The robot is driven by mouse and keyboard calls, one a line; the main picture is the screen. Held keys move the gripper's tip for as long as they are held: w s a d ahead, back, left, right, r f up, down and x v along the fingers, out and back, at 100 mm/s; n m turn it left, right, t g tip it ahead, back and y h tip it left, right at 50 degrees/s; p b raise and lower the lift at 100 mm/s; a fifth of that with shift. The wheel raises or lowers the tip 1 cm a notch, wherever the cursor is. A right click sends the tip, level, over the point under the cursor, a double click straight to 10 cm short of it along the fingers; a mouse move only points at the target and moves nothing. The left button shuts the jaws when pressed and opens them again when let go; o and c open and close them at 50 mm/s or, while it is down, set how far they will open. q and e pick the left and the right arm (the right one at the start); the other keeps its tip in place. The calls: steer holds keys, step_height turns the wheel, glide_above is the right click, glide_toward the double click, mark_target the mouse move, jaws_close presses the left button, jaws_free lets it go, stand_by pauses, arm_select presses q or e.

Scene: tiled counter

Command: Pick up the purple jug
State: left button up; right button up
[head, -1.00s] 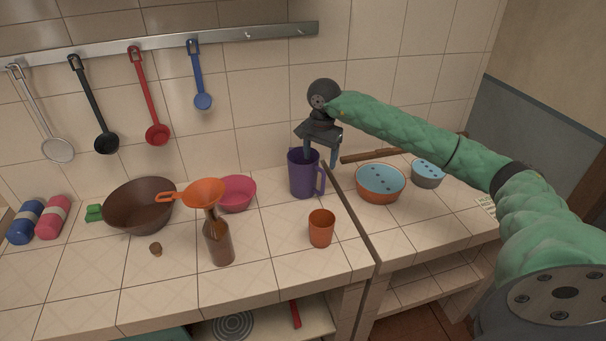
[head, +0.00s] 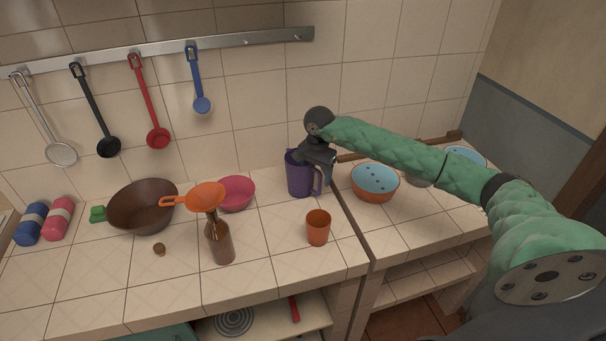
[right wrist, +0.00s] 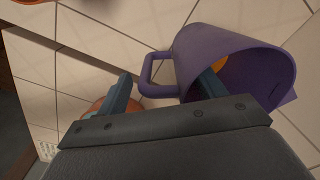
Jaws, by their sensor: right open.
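The purple jug (head: 300,176) stands upright near the back of the counter, its handle on the right. In the right wrist view the jug (right wrist: 210,45) shows its open mouth and handle. My right gripper (head: 318,168) is at the jug's rim from above, open. In the right wrist view the gripper (right wrist: 163,88) has one finger at or inside the jug's mouth and the other beyond the handle, so the jug's wall and handle lie between them. Contact cannot be told. Something yellow-orange shows inside the mouth. My left gripper is out of view.
An orange cup (head: 318,228) stands in front of the jug. A pink bowl (head: 237,194), brown bottle with orange funnel (head: 219,243) and brown bowl (head: 140,208) are left. An orange-blue bowl (head: 375,184) is right. Utensils hang from a wall rail (head: 150,55).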

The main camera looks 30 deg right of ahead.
steer(key=shift+f, duration=0.25)
steer(key=shift+s, duration=0.1)
steer(key=shift+c, duration=0.2)
steer(key=c, duration=1.3)
steer(key=shift+c, duration=0.3)
